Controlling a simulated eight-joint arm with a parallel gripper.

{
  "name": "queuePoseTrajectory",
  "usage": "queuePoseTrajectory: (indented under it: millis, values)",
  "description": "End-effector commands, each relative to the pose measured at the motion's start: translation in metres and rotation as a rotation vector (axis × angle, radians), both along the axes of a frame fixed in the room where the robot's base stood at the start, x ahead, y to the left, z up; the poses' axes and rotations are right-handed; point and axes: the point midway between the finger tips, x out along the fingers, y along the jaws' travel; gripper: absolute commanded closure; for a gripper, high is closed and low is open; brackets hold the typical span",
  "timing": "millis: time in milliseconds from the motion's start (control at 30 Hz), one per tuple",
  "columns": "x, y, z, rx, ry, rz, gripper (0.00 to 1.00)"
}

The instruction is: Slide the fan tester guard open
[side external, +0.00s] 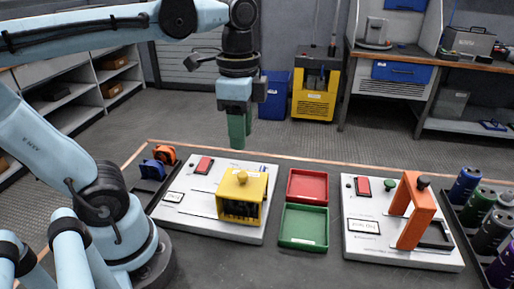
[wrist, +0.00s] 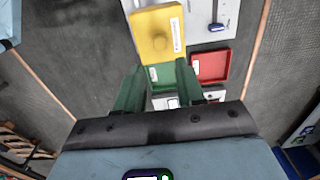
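The yellow guard (side external: 243,188) is a box-like cover with a round yellow knob on top and a dark opening at its front. It stands on the white fan tester board (side external: 190,207), over the board's right part. In the wrist view the guard (wrist: 157,32) lies ahead of the fingertips, at the top of the picture. My gripper (side external: 238,146) hangs above and behind the guard, apart from it, with green fingers pointing down. In the wrist view my gripper (wrist: 160,68) has its fingers spread with nothing held between them.
A red tray (side external: 307,187) and a green tray (side external: 303,227) sit right of the guard. Another white board (side external: 370,240) with an orange frame (side external: 418,210) stands farther right, beside several coloured cylinders (side external: 490,232). Orange and blue parts (side external: 160,162) sit at the board's left.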

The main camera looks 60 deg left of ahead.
Motion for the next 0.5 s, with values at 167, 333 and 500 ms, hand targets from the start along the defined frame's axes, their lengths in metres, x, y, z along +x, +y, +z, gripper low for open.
queuePoseTrajectory:
  millis: [167,333,500]
  values:
    - [0.0,0.0,-0.008,0.0,0.004,-0.005,0.62]
    - [0.0,0.0,-0.023,0.0,0.003,-0.004,0.62]
    - [0.0,0.0,-0.039,0.0,0.001,-0.003,0.62]
